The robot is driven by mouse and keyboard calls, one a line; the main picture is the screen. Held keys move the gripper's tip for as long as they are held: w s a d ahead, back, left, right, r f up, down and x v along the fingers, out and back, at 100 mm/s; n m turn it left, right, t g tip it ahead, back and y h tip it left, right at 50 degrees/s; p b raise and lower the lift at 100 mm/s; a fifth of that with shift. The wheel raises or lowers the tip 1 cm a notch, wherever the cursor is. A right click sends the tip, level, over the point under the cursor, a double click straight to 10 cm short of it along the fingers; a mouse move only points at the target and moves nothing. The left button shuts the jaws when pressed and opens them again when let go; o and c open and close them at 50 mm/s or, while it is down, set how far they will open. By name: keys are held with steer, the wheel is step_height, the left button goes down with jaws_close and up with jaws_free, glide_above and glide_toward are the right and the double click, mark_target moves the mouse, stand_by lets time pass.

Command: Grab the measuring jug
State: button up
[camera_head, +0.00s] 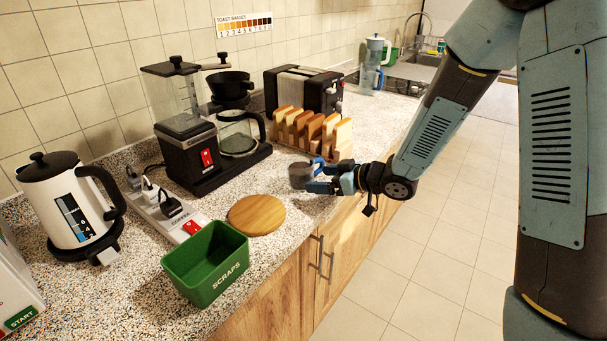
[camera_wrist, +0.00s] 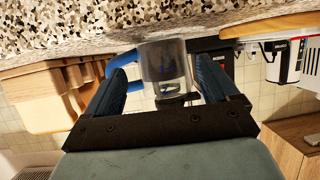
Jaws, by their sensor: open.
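The measuring jug (camera_head: 301,175) is a small clear, greyish vessel with a blue handle, standing near the counter's front edge in the head view. My gripper (camera_head: 318,177) reaches it from the right, low over the edge. In the wrist view, which is turned upside down, the jug (camera_wrist: 165,62) is between the two open fingers of my gripper (camera_wrist: 160,75). Its blue handle (camera_wrist: 122,66) is by the left finger and partly hidden. The right finger is beside the jug's wall; I cannot tell whether either finger touches it.
A toast rack (camera_head: 312,132) with several slices stands just behind the jug. A round wooden board (camera_head: 256,214) and a green scraps bin (camera_head: 206,264) are to the left. A coffee maker (camera_head: 205,150) and toaster (camera_head: 303,92) stand behind. Open floor (camera_head: 420,260) is at right.

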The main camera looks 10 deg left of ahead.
mark_target(311, 179)
steer(key=shift+x, duration=2.95)
steer(key=shift+s+f, duration=0.1)
steer(key=c, duration=0.9)
steer(key=shift+c, duration=0.4)
